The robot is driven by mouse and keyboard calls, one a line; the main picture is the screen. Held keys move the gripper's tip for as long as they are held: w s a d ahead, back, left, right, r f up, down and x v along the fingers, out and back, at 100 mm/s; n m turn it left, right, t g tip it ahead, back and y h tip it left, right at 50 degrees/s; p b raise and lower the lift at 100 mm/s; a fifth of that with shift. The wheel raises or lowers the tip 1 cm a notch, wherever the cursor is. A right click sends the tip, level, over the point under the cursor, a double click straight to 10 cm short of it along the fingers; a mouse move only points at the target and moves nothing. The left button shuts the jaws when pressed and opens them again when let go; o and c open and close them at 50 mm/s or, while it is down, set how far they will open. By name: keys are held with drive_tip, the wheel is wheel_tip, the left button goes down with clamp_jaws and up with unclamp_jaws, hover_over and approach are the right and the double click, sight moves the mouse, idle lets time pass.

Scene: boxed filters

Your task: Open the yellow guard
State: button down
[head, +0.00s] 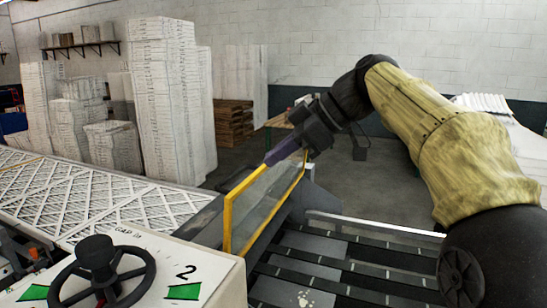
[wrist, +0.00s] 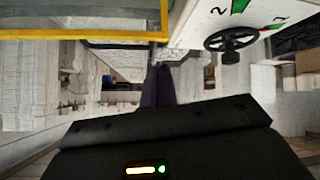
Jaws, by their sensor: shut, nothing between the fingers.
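The yellow guard (head: 228,224) is a yellow-framed clear panel standing upright on the machine, between the white control panel and the dark slatted bed. In the wrist view its yellow frame (wrist: 90,35) crosses the top left. My gripper (head: 268,161) reaches in from the upper right with its dark fingers together and empty. The fingertips are at the guard's top edge, near its middle; I cannot tell whether they touch it. In the wrist view the gripper fingers (wrist: 159,72) point up, close beside the corner of the yellow frame.
A white control panel (head: 205,258) with a black handwheel (head: 101,272) stands at the front left. Lattice filter material (head: 80,195) lies on a conveyor behind it. The dark slatted bed (head: 335,268) is right of the guard. Tall white stacks (head: 165,100) stand behind.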

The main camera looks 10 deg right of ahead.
wheel_tip(320, 180, down, 20)
drive_tip(key=d+m+h, duration=0.3)
drive_tip(key=m+h, duration=0.2)
drive_tip(key=m, duration=0.4)
drive_tip(key=s+d+f+m+h, duration=0.2)
drive_tip(key=s+d+f+m, duration=0.1)
drive_tip(key=s+f, duration=0.4)
drive_tip(key=s+d+f+m+h, duration=0.2)
drive_tip(key=s+f, duration=0.5)
drive_tip(key=f, duration=0.6)
drive_tip(key=d+m, duration=0.1)
drive_tip(key=m, duration=0.1)
drive_tip(key=shift+f+m+g, duration=0.25)
drive_tip(key=shift+m+g, duration=0.05)
